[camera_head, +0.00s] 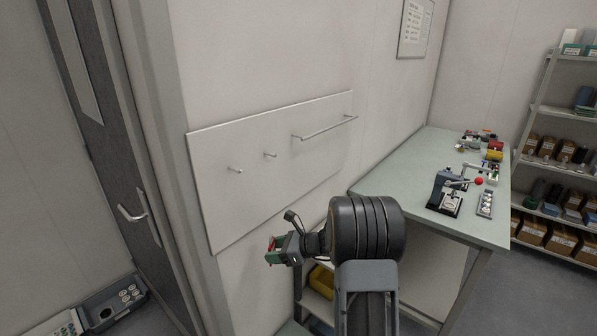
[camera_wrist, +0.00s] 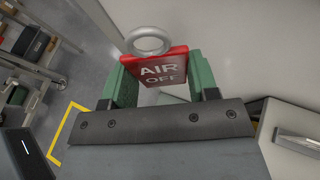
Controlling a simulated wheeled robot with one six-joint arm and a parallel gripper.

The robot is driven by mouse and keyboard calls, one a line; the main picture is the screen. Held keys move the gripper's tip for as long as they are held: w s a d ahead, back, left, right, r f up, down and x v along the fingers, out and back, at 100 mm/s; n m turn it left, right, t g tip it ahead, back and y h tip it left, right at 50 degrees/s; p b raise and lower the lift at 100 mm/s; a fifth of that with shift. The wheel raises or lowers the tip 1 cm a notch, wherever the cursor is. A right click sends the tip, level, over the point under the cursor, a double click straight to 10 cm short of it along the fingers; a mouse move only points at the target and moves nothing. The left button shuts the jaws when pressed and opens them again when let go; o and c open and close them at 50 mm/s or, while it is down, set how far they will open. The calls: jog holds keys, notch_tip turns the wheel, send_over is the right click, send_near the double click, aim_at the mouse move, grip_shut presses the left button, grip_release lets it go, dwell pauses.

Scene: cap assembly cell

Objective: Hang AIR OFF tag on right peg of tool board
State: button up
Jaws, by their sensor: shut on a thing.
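The red AIR OFF tag (camera_wrist: 162,70) is between the green fingers of my gripper (camera_wrist: 155,80) in the wrist view, with its white lettering facing the camera. A pale ring (camera_wrist: 150,33) stands at its top, clear of the fingers. In the head view my gripper (camera_head: 273,253) is shut on the tag, below and in front of the tool board. The white tool board (camera_head: 215,205) is on the wall. Its left peg (camera_head: 236,170) and right peg (camera_head: 270,155) are short and bare. My gripper is lower than both pegs.
A long bar (camera_head: 325,128) sticks out from the board, right of the pegs. A workbench (camera_head: 405,185) with a small press (camera_head: 447,190) stands to the right. A shelf rack (camera_head: 550,110) is at far right. A grey door (camera_head: 100,120) is at left.

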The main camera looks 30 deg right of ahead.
jog(key=d+r+m+h+p, duration=0.1)
jog(key=d+r, duration=0.1)
jog(key=r, duration=0.5)
jog(key=d+r+p, duration=0.1)
jog(key=d+r, duration=0.2)
jog(key=r, duration=0.5)
jog(key=m+t+h+p, duration=0.1)
jog(key=t, duration=0.1)
send_near(264, 172)
jog(key=s, duration=0.3)
jog(key=shift+w+a+f, duration=0.15)
jog(key=shift+w+a, duration=0.35)
jog(key=shift+w, duration=0.65)
jog(key=shift+w+a+f, duration=0.2)
jog(key=shift+w+a, duration=0.3)
jog(key=shift+w, duration=0.6)
jog(key=shift+w+a+f, duration=0.15)
jog(key=shift+w+a, duration=0.35)
jog(key=shift+w, duration=0.65)
jog(key=shift+w+a+f, duration=0.2)
jog(key=shift+w+f, duration=0.1)
jog(key=shift+w, duration=0.15)
jog(key=shift+f, duration=0.25)
jog(key=o, duration=0.7)
jog(key=shift+c, duration=0.2)
jog(key=o, duration=0.4)
jog(key=shift+s+a+r, duration=0.1)
jog(key=shift+s+a, duration=0.05)
